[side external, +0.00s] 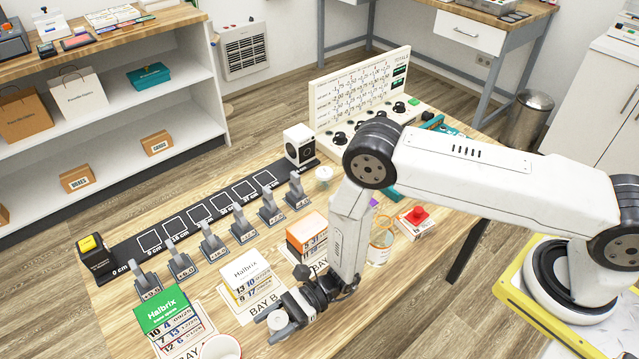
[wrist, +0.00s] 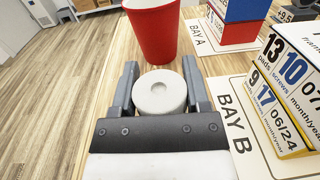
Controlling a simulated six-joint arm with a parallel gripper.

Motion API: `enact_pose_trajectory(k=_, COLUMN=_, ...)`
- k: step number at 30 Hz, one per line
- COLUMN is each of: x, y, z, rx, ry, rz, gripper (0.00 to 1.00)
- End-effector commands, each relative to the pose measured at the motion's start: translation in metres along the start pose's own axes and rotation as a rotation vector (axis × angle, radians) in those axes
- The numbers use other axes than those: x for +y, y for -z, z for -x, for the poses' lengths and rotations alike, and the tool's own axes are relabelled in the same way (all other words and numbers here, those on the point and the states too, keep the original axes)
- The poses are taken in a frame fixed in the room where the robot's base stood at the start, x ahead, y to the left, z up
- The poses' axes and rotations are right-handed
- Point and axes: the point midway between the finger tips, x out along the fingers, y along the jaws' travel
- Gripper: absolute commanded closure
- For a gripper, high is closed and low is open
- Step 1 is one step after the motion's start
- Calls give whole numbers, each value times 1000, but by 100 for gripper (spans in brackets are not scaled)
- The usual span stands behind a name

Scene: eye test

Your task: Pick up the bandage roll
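The bandage roll (wrist: 158,94) is a short white cylinder with a small round hollow in its top. It stands between the two fingers of my gripper (wrist: 160,80) in the wrist view. The grey fingers lie along both its sides, with hardly any gap to be seen. I cannot tell whether they press on it. In the side view my gripper (side external: 276,322) is low at the table's front edge, and the roll (side external: 278,320) shows between its fingers. Its underside is hidden, so I cannot tell whether it rests on the table.
A red cup (wrist: 155,28) stands just beyond the fingertips. The BAY B card (wrist: 235,118) lies to the right, with stacked boxes (wrist: 285,80) on it. Grey numbered blocks (side external: 213,246) line a black strip (side external: 160,222) further back. Bare wood lies left of my gripper in the wrist view.

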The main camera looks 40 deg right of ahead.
Motion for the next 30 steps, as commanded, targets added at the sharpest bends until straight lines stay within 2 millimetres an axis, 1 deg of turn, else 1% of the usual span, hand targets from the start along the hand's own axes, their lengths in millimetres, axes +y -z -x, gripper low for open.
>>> enact_pose_trajectory(k=10, x=0, y=-1, z=0, rx=0, ry=0, rz=0, gripper=96)
enact_pose_trajectory(k=16, x=0, y=-7, z=0, rx=-1, ry=0, rz=1, gripper=96)
enact_pose_trajectory(k=20, x=-1, y=-16, z=0, rx=-1, ry=0, rz=1, gripper=96)
enact_pose_trajectory(k=25, x=0, y=-34, z=0, rx=-1, ry=0, rz=1, gripper=96)
enact_pose_trajectory(k=30, x=12, y=-51, z=10, rx=-1, ry=1, rz=-1, gripper=96)
